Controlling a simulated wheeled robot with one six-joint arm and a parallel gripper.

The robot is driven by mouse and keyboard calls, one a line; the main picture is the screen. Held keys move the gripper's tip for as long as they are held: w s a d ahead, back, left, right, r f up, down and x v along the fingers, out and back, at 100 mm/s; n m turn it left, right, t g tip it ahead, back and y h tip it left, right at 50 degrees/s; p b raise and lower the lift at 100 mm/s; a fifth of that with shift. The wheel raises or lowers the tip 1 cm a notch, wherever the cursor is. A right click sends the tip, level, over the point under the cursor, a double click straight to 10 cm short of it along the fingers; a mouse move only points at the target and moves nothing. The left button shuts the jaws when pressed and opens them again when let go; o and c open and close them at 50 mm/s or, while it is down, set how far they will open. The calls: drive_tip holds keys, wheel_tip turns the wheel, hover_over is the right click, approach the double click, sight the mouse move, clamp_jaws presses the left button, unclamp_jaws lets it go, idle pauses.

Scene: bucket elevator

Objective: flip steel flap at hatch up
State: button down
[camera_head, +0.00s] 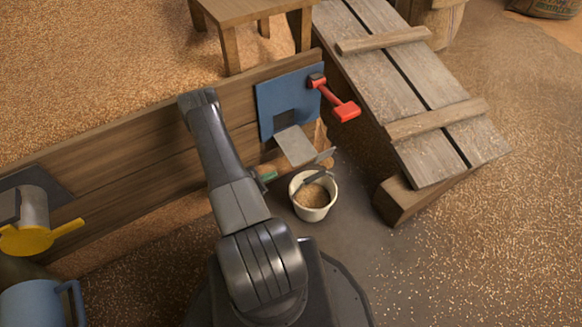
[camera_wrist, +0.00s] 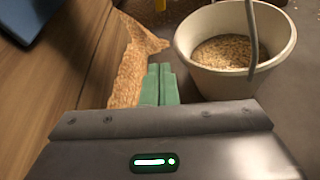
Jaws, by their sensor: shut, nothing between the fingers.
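The hatch is a blue plate (camera_head: 292,88) on the plank wall with a square dark opening in its lower part. The steel flap (camera_head: 296,146) is a flat grey plate below that opening, sloping down and outward from the wall. My gripper (camera_head: 268,177) is low in front of the wall, left of the flap and apart from it, partly hidden behind my arm. In the wrist view its green fingers (camera_wrist: 160,84) are together and empty. A corner of blue plate (camera_wrist: 30,15) shows at the upper left there; I cannot make out the flap in that view.
A white bucket (camera_head: 314,212) partly filled with grain stands below the flap, right of my gripper. A red lever (camera_head: 335,98) sticks out from the blue plate. A plank ramp (camera_head: 385,85) lies to the right. Grain spills (camera_wrist: 130,68) along the wall.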

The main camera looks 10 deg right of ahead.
idle(0.3)
drive_tip(key=b+x, duration=0.3)
drive_tip(key=x, duration=0.6)
drive_tip(key=shift+s+d+r, duration=0.1)
drive_tip(key=shift+d+r, duration=0.1)
drive_tip(key=shift+r, duration=0.45)
drive_tip(key=shift+s+d+r, duration=0.1)
drive_tip(key=shift+d+r, duration=0.1)
drive_tip(key=shift+r, duration=0.4)
drive_tip(key=shift+s+d+r, duration=0.1)
drive_tip(key=shift+d+r, duration=0.1)
drive_tip(key=shift+r, duration=0.45)
